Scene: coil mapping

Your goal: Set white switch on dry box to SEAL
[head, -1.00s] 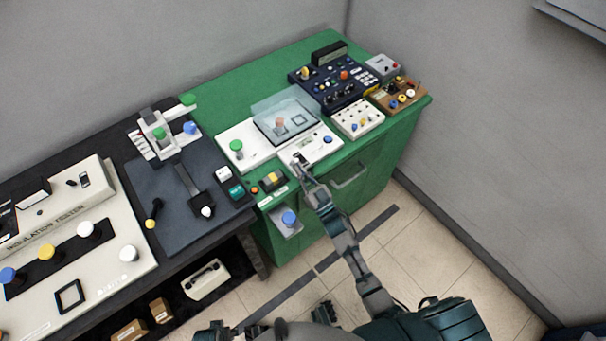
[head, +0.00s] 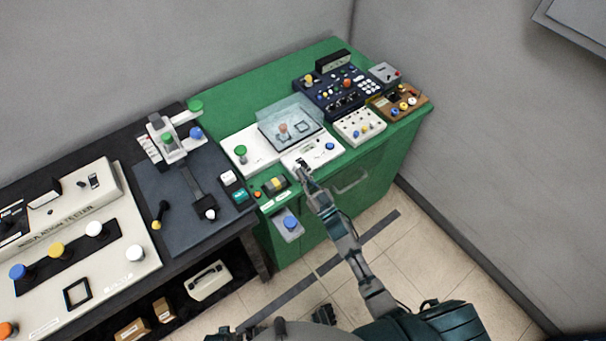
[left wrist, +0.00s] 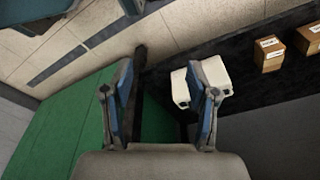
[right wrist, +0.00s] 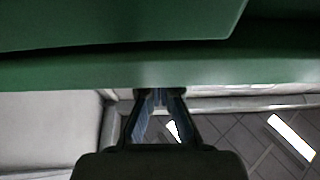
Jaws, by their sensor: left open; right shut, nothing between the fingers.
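The dry box (head: 262,162) is a white panel with a clear lid (head: 290,122) on the green bench. My right gripper (head: 303,171) is shut and empty at the box's front edge, by a small dark-and-white fitting. The white switch and its setting cannot be made out there; my gripper partly covers that spot. The right wrist view shows the shut fingers (right wrist: 160,95) below green bench surface. My left gripper (left wrist: 168,80) is open and empty, away from the box.
Right of the dry box stand a white knob panel (head: 360,126), a dark control unit (head: 333,94) and a brown box (head: 414,106). A bench handle (head: 352,181) is beside my right arm.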

